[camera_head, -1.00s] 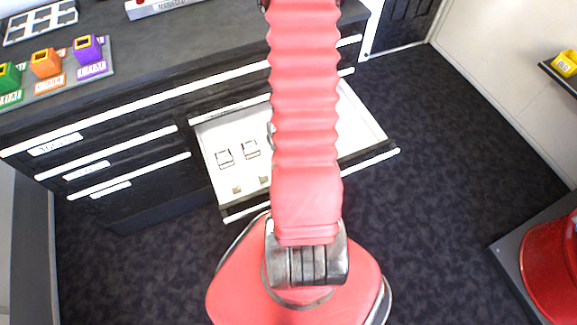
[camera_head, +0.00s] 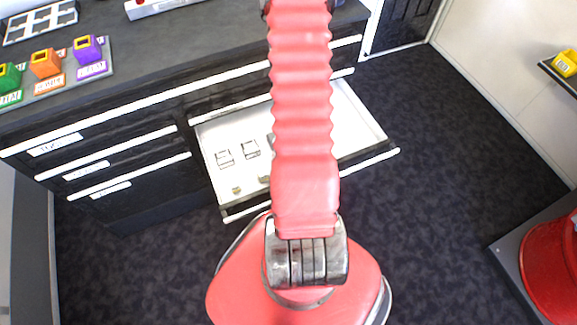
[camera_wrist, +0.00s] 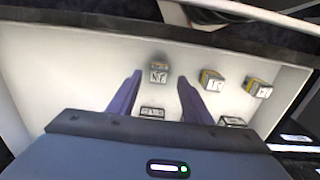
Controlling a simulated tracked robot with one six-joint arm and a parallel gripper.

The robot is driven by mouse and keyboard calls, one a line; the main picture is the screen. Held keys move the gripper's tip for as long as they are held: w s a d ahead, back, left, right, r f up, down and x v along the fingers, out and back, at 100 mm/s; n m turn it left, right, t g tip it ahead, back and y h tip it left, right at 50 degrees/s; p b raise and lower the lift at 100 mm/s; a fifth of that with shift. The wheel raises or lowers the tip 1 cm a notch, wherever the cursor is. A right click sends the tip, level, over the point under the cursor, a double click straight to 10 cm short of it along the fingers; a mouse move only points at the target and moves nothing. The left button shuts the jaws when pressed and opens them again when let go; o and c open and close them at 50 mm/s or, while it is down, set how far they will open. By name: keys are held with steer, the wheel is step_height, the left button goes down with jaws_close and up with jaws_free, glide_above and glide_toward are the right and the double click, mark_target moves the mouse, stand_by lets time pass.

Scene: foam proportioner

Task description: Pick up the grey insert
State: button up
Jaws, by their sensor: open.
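Several small block-like inserts lie in the open white drawer. In the wrist view, one with a dull greyish top and a pale labelled face (camera_wrist: 159,75) lies just beyond my fingertips, roughly in line with the gap between them. I cannot tell for sure that it is the grey insert. My gripper (camera_wrist: 162,80) is open over the drawer, its two dark fingers apart and nothing seen held. A pale, dark-edged insert (camera_wrist: 152,112) shows between the fingers, nearer the palm. In the head view my arm hides the gripper and part of the drawer.
The drawer (camera_head: 208,135) juts from a dark cabinet. Coloured holders (camera_head: 47,64) stand on the counter. A red drum (camera_head: 552,265) is at right.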

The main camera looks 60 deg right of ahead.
steer(key=shift+s+f, duration=0.1)
steer(key=shift+f, duration=2.5)
jaws_close()
